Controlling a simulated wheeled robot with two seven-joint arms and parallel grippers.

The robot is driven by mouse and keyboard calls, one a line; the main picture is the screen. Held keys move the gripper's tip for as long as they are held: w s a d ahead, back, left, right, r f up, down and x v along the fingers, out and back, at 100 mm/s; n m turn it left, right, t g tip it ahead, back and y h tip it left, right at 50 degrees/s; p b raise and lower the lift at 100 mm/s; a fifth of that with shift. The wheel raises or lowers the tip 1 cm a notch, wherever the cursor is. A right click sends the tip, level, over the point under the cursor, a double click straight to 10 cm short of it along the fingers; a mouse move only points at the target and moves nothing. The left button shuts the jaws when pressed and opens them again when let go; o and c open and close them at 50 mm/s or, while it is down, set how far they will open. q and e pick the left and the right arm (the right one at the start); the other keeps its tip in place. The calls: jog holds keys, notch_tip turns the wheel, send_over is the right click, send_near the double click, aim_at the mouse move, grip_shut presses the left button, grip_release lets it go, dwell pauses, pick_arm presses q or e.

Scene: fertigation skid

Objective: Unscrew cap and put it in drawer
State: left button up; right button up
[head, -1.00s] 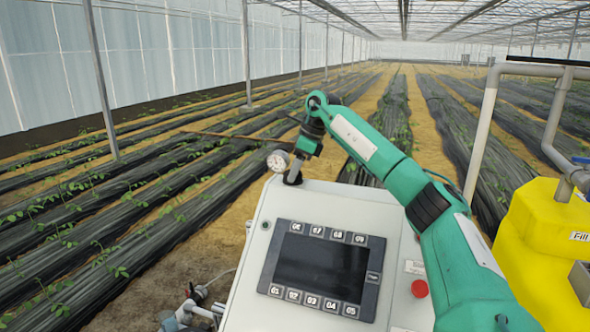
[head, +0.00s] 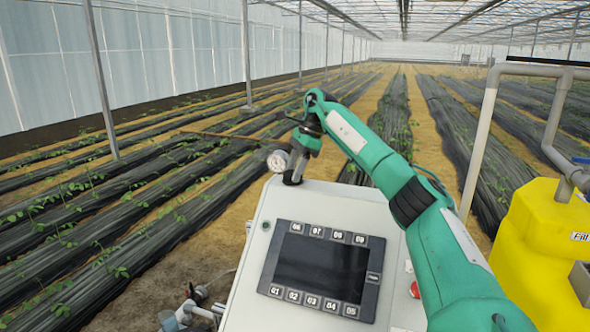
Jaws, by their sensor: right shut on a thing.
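My right gripper (head: 294,169) is small and far off, just beyond the top left corner of the control cabinet (head: 340,205). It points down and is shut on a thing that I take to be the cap. The cap itself is too small and too covered by the jaws to make out. A round pressure gauge (head: 278,160) sits close to the left of the jaws. I see no drawer that I can be sure of. My left gripper is out of view.
The cabinet carries a dark screen panel (head: 321,266) with numbered keys and a red button (head: 414,290), partly behind my right arm. A yellow tank (head: 535,235) and grey pipes (head: 484,130) stand at the right. Pipe fittings (head: 190,305) show at the lower left.

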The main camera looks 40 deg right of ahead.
jog(key=shift+n, duration=0.6)
jog(key=shift+r, duration=0.2)
jog(key=shift+r, duration=3.1)
jog(key=shift+f, duration=0.1)
